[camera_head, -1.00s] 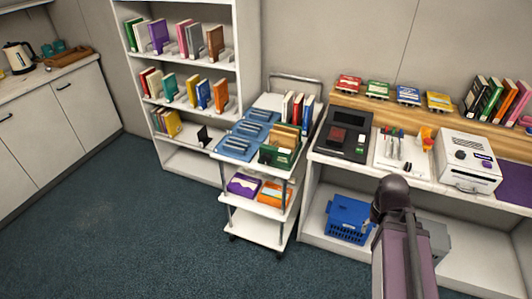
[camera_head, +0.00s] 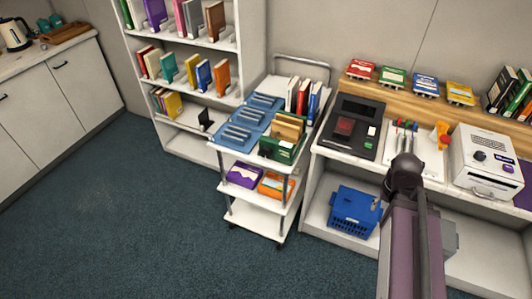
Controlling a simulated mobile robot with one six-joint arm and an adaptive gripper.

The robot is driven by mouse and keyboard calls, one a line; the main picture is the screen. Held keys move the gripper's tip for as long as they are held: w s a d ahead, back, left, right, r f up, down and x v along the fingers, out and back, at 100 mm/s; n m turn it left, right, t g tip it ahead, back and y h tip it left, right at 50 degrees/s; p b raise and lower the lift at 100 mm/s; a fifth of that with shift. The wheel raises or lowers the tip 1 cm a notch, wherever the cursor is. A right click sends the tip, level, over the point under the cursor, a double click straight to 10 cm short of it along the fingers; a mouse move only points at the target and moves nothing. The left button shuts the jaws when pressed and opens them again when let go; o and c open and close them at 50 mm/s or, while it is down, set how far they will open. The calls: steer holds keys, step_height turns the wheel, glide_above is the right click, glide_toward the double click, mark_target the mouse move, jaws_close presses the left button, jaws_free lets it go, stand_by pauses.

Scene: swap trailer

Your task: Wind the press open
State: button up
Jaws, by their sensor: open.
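I see no thing that I can clearly make out as a press. A white box-shaped device (camera_head: 485,165) with dark knobs and a front handle stands on the counter at the right; I cannot tell whether it is the press. My arm rises from the bottom right, and its dark joint covers part of the counter front. My gripper does not show; it is hidden or outside the picture.
A white trolley (camera_head: 222,152) with blue trays and books stands left of the counter. A black device (camera_head: 352,125) and a tool board (camera_head: 428,168) are on the counter. A blue basket (camera_head: 355,212) sits below. The carpet (camera_head: 120,220) at left is clear.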

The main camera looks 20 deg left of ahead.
steer(key=shift+d, duration=0.25)
steer(key=o, duration=0.6)
steer(key=w+a+f+m+t+h+b, duration=0.15)
steer(key=w+a+t+b, duration=0.25)
steer(key=a, duration=0.7)
steer(key=w+a+f+t+h+b, duration=0.3)
steer(key=w+a+b, duration=0.2)
steer(key=a, duration=0.6)
steer(key=s+a+r+t+y+b, duration=0.1)
steer(key=s+a+t+b, duration=0.1)
steer(key=a, duration=0.9)
steer(key=s+a+t+y+b, duration=0.2)
steer(key=a+t+b, duration=0.1)
steer(key=a, duration=0.9)
steer(key=shift+r+t, duration=0.4)
steer(key=shift+t, duration=0.4)
steer(key=shift+w, duration=0.1)
